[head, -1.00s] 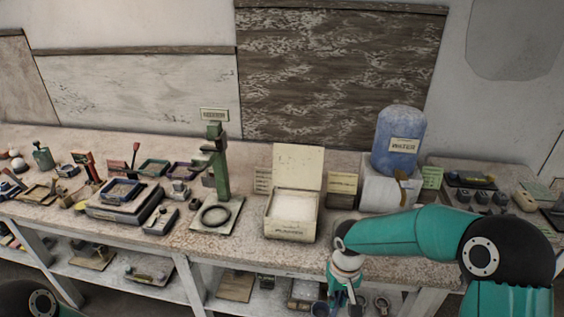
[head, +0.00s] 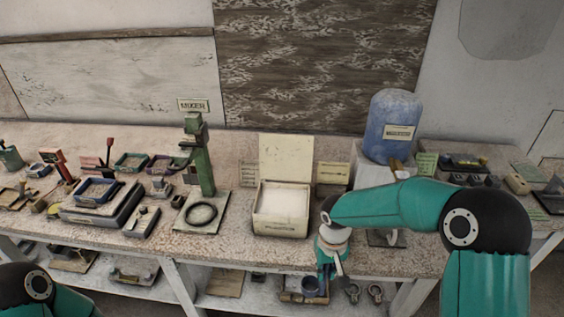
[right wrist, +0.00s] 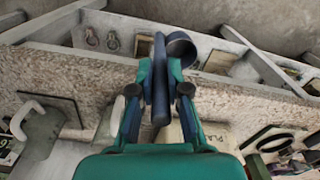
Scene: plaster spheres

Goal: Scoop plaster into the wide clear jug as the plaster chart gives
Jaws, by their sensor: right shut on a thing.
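The plaster box (head: 281,222) stands open near the bench's front edge, with white plaster (head: 284,198) inside and its lid raised. My right gripper (head: 331,268) is at the bench's front edge, right of the box. It is shut on a dark blue-grey scoop (head: 310,285), whose handle (right wrist: 160,85) is between the fingers and whose round cup (right wrist: 181,48) is beyond them in the right wrist view. A jug with a pale handle (right wrist: 22,115) stands at left there; my arm partly hides it in the head view. Cards stand behind the box, too small to read. My left gripper is out of view.
A green mixer (head: 197,160) stands left of the box. A blue water container (head: 392,125) stands on a pale block at the back right. Trays and tools crowd the bench's left part. A shelf (head: 240,300) under the bench holds several things.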

